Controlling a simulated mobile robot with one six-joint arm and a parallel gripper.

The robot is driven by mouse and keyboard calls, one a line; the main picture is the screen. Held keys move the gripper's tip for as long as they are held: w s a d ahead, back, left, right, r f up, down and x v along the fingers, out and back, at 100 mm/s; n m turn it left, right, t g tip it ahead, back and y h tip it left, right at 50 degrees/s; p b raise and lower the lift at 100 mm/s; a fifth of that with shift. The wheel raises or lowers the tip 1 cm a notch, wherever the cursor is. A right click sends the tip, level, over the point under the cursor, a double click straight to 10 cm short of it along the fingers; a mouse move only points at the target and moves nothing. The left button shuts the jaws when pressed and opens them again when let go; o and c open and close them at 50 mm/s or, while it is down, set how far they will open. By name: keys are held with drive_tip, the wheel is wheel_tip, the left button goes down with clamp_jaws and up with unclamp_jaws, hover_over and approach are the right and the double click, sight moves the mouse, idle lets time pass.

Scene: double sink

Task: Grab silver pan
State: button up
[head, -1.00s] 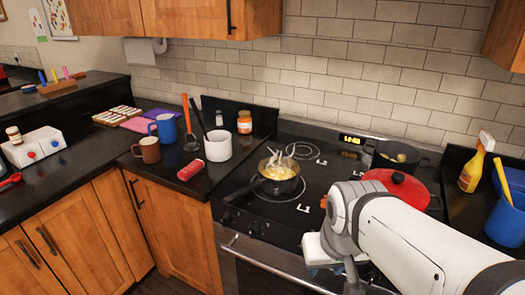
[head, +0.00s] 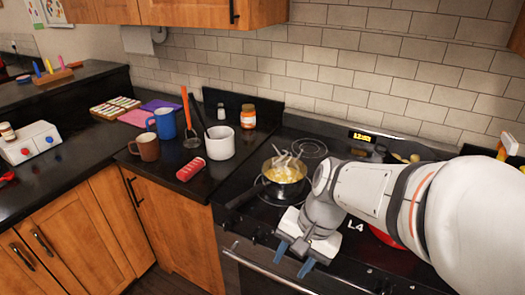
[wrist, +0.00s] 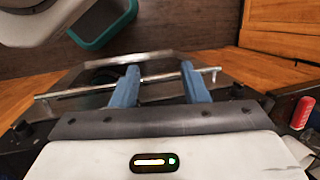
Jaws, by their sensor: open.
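The silver pan (head: 286,178) sits on a left burner of the black stove in the head view, holding yellow food and a pale utensil. Its dark handle (head: 243,196) points to the lower left. My gripper (head: 293,260) is in front of the pan, at the stove's front edge, apart from the pan and empty. Its blue fingers point down and are spread. In the wrist view my gripper (wrist: 159,72) is open above the oven's front handle bar (wrist: 100,88); the pan is not in that view.
A red lid (head: 385,236) is mostly hidden behind my arm. A spray bottle (head: 507,145) stands at right.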

drive_tip(key=w+a+m+g+y+p, duration=0.15)
drive_tip(key=w+a+m+y, duration=0.35)
drive_tip(key=m, duration=0.5)
drive_tip(key=m+t+y+p, duration=0.2)
drive_tip(key=m+t+y, duration=0.7)
drive_tip(key=m, duration=1.9)
approach(249, 191)
drive_tip(key=a+t+h, duration=0.2)
drive_tip(key=a+t, duration=0.1)
drive_tip(key=a, duration=0.1)
drive_tip(key=shift+f+h, duration=0.1)
drive_tip(key=shift+h, duration=0.2)
drive_tip(key=shift+w+t, duration=0.25)
drive_tip(key=shift+t, duration=0.1)
drive_tip(key=p+x, duration=0.2)
drive_tip(key=x, duration=0.5)
drive_tip(key=shift+w+f+p, duration=0.1)
drive_tip(key=shift+w+p, duration=0.1)
drive_tip(key=shift+p, duration=0.2)
clamp_jaws()
